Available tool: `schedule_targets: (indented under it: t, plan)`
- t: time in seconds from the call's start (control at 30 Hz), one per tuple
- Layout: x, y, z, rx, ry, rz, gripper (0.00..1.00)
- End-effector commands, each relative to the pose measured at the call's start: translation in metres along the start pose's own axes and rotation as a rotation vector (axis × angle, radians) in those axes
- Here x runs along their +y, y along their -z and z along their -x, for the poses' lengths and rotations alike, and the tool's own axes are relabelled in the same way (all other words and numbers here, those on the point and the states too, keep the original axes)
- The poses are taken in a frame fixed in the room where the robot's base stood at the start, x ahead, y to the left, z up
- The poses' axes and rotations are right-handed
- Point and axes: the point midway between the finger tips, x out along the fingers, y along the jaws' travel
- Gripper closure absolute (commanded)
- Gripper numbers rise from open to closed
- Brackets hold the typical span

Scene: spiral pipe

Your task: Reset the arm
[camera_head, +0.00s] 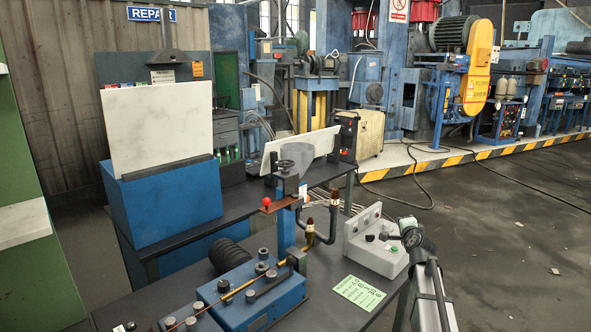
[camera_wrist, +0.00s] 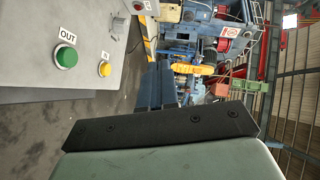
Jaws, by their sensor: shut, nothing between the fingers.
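My gripper (camera_head: 408,234) is at the right in the head view, at the end of my grey arm. It is shut and empty. It appears close to the right end of the grey control box (camera_head: 360,243); I cannot tell whether they touch. In the wrist view the control box (camera_wrist: 85,25) fills the top left, with a green button (camera_wrist: 67,55) labelled OUT and a yellow button (camera_wrist: 105,69). A black strip on a pale body fills the lower part of the wrist view.
A green label sheet (camera_head: 358,292) lies in front of the box. Open floor (camera_head: 510,245) is at the right.

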Motion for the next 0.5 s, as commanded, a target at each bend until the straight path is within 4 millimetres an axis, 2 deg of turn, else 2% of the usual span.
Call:
schedule_targets:
  t: [0.03,0.1,0.2,0.3,0.4,0.5]
  plan:
    - [0.016,0.031,-0.011,0.038,-0.016,0.000,1.00]
    - [0.037,0.067,-0.018,0.085,-0.035,0.003,1.00]
    - [0.069,0.114,-0.024,0.143,-0.064,0.007,1.00]
    - [0.105,0.149,-0.027,0.183,-0.103,0.019,1.00]
    - [0.147,0.167,-0.026,0.196,-0.157,0.042,1.00]
    - [0.188,0.162,-0.024,0.174,-0.218,0.074,1.00]
